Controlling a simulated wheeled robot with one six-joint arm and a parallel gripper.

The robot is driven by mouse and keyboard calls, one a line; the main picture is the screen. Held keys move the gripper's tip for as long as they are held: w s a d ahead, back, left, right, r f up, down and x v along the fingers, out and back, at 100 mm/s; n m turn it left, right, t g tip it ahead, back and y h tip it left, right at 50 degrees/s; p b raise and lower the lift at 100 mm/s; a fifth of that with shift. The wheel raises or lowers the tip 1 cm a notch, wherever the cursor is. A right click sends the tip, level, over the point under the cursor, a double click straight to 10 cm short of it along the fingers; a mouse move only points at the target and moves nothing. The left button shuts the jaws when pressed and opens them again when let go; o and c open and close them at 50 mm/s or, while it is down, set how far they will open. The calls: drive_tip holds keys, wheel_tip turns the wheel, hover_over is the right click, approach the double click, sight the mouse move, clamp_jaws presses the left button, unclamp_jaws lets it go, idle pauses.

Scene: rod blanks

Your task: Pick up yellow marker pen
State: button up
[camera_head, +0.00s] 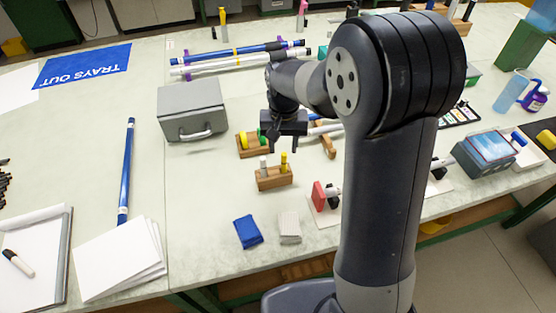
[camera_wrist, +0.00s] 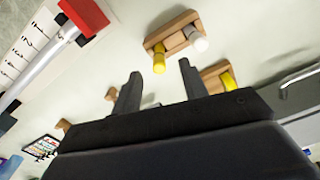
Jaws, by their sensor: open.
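A yellow marker pen (camera_head: 284,162) stands upright in a small wooden block (camera_head: 274,180), beside a white pen (camera_head: 263,166). In the wrist view the yellow pen (camera_wrist: 159,58) shows beyond my fingertips, with the white pen (camera_wrist: 197,38) to its right in the same block (camera_wrist: 170,28). My gripper (camera_head: 283,146) is open and points down, just behind and above this block. The yellow pen appears roughly in line with the gap, clear of both fingers.
A second wooden block holds a thicker yellow piece (camera_head: 243,140) and a green one, close to my gripper's left. A grey metal box (camera_head: 190,108) stands further left. Blue and white cloths (camera_head: 247,231) lie in front. A red-ended rod stand (camera_head: 319,196) is at right.

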sight(284, 155)
wheel_tip(284, 155, down, 4)
drive_tip(key=shift+r, duration=0.1)
drive_tip(key=shift+w+d+f+p, duration=0.1)
drive_tip(key=shift+f+p, duration=0.15)
drive_tip(key=shift+f, duration=0.6)
drive_tip(key=shift+w+f+p, duration=0.15)
drive_tip(key=shift+f+p, duration=0.05)
drive_tip(key=shift+f, duration=0.6)
drive_tip(key=shift+w+d+f+p, duration=0.1)
drive_tip(key=shift+f+p, duration=0.15)
drive_tip(key=shift+f, duration=0.6)
drive_tip(key=shift+c, duration=0.4)
clamp_jaws()
